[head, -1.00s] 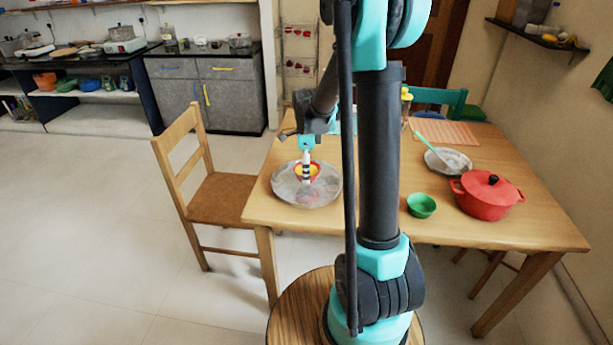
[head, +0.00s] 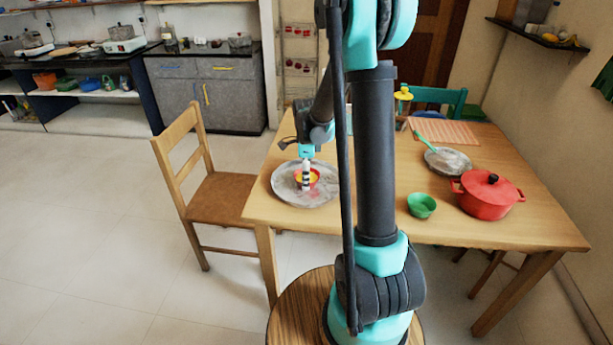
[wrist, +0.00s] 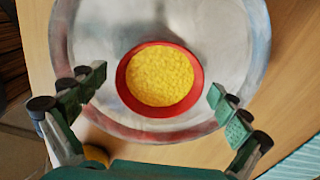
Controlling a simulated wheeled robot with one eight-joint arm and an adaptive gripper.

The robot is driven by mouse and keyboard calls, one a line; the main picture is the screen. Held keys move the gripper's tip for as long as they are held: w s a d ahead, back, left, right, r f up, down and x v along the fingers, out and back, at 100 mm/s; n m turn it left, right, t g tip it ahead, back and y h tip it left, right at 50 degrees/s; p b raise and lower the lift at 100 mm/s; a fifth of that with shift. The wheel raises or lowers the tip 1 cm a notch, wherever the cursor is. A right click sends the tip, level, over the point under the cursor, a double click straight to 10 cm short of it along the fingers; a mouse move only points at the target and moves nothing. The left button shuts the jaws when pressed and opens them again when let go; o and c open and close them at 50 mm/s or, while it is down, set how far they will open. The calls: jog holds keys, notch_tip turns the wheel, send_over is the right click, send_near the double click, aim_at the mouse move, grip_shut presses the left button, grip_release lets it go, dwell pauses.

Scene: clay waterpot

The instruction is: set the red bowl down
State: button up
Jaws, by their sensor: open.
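The red bowl (head: 316,179) with yellow grains in it sits upright on a round grey metal tray (head: 283,190) at the table's left end. In the wrist view the bowl (wrist: 196,98) is inside the tray's rim, towards its near side. My gripper (head: 306,184) is low over the tray, at the bowl. In the wrist view its two fingers (wrist: 159,85) stand apart on either side of the bowl, with a visible gap on each side. The bowl's underside is hidden.
A green bowl (head: 421,205), a red lidded pot (head: 490,198) and a grey plate (head: 450,162) with a green-handled utensil stand on the right side of the table (head: 380,220). An orange mat (head: 447,132) lies behind. A wooden chair (head: 215,195) is at the left.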

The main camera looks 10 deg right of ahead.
notch_tip(320, 180, up, 12)
jog(key=f, duration=0.1)
jog(key=s+d+f+n+t, duration=0.2)
jog(key=s+f+n, duration=0.1)
jog(key=s+n, duration=0.7)
jog(key=s+d+f+n+t, duration=0.2)
jog(key=s+f+n, duration=0.2)
jog(key=s+n, duration=0.6)
jog(key=s, duration=0.3)
jog(key=shift+f, duration=0.15)
dwell(0.3)
